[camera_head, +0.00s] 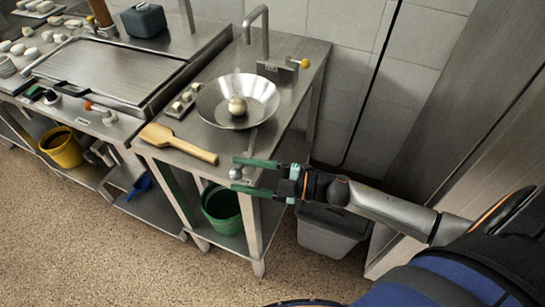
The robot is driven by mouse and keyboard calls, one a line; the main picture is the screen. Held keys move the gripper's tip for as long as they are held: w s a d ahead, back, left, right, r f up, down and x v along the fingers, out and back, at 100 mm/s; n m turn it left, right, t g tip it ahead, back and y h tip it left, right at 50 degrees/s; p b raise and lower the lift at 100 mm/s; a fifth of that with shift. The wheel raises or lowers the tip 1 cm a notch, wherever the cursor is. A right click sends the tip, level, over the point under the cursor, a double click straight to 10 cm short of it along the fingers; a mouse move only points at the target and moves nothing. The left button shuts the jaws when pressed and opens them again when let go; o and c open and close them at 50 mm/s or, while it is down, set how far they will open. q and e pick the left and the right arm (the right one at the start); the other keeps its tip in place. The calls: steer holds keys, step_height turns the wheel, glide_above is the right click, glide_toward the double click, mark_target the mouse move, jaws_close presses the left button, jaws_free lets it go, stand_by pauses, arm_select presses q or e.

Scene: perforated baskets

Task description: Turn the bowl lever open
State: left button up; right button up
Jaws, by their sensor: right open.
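A wide steel bowl (210,103) sits on the steel counter, with a pale round ball (237,106) in its middle. A thin metal lever (252,139) runs from below the bowl toward the counter's front edge. A grey round knob (236,174) shows in front of that edge and seems to be the lever's end; the join is not clear. My right gripper (236,175) comes in from the right with its two green fingers apart. The knob shows between the fingertips; I cannot tell whether they touch it. My left gripper is not in view.
A wooden paddle (178,142) lies on the counter left of my gripper. A tap (256,30) and a yellow knob (304,63) stand behind the bowl. A green bucket (222,210) is below, and a grey bin (330,235) stands right of the counter.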

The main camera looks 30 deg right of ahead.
steer(key=v, duration=1.1)
steer(key=shift+b, duration=0.35)
steer(key=shift+w, duration=0.1)
